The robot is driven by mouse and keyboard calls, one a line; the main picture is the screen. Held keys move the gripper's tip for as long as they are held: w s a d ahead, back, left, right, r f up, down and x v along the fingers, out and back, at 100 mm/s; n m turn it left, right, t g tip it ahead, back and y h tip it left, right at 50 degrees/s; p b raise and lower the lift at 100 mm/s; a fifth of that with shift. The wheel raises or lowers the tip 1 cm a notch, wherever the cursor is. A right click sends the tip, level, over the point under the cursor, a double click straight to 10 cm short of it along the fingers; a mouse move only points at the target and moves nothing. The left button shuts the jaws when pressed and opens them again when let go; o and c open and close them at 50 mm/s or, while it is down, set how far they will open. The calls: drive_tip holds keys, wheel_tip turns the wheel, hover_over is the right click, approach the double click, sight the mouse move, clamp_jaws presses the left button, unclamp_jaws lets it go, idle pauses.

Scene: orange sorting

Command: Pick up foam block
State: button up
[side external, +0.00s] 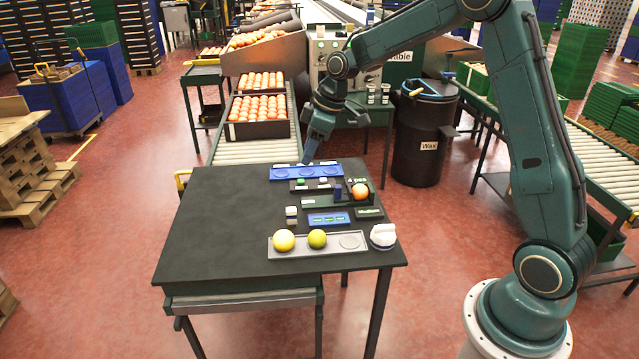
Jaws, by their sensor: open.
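No piece can be told for sure as the foam block at this size. A small pale block with a dark band (291,212) lies on the dark table left of a blue plate. A small grey tray (300,187) behind it carries a green piece (301,181) and a whitish piece (323,181). A small dark blue upright piece (338,191) stands left of an orange (360,191) in a dark green holder (320,201). My gripper (307,160) points down over the back edge of the table, close to the blue three-recess tray (277,173). It is open, with nothing visible in it.
A grey tray (335,251) at the front holds a yellow fruit (284,240) and a greenish fruit (317,239), with its right recess empty. A white bundle (383,236) lies beside it. The blue plate (313,219) holds green pieces. The table's left half (215,225) is clear.

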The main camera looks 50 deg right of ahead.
drive_tip(key=n+y, duration=0.1)
drive_tip(key=n, duration=0.1)
approach(291, 209)
drive_tip(key=shift+v, duration=0.9)
drive_tip(key=shift+w, duration=0.1)
drive_tip(key=shift+x, duration=4.25)
drive_tip(key=shift+f, duration=0.1)
drive_tip(key=shift+x, duration=2.5)
clamp_jaws()
